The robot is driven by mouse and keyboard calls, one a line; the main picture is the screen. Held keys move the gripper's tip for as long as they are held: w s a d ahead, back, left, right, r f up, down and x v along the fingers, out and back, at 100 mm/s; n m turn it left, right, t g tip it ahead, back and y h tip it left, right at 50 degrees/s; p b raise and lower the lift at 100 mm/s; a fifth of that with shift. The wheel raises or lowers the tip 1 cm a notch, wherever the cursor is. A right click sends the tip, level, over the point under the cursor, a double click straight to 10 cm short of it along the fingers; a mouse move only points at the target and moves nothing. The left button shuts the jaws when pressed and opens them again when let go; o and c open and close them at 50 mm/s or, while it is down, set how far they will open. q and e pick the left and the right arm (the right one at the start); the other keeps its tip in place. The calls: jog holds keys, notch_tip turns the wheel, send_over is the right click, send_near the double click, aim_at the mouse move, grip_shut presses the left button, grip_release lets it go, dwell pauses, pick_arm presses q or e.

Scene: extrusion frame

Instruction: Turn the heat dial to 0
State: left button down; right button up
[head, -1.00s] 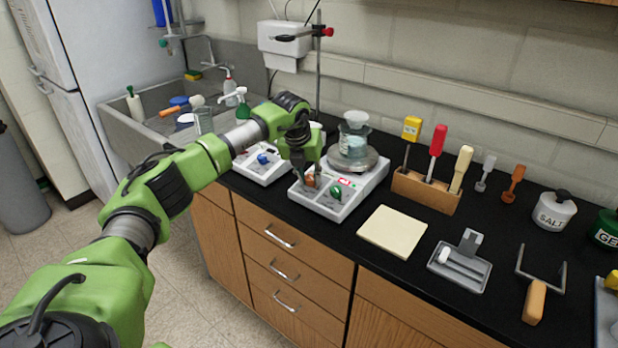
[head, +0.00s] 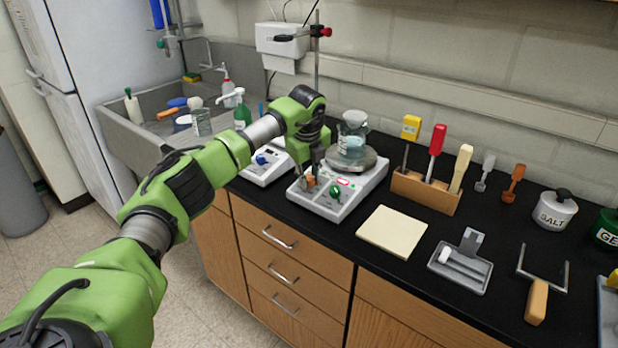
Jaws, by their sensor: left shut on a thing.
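A white hot plate (head: 325,206) stands on the black bench with two dials on its front panel, an orange one (head: 309,181) and a green one (head: 336,192). Which is marked for heat is too small to read. My left gripper (head: 309,184) points down at the panel and is shut on the orange dial, partly hiding it. The green dial is uncovered, close to the right of the gripper. A glass beaker (head: 351,142) with pale blue liquid sits on the round plate behind. My right gripper is not in view.
A second white device (head: 262,173) with a blue knob stands close on the left. A wooden tool block (head: 424,194) stands to the right, with a cream pad (head: 392,231) in front. A metal stand (head: 317,60) rises behind.

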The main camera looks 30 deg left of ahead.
pick_arm(q)
jog(key=shift+r+n, duration=0.1)
jog(key=shift+n, duration=0.3)
jog(key=c, duration=1.8)
grip_release()
jog(key=v, duration=1.1)
jog(key=shift+r, duration=0.45)
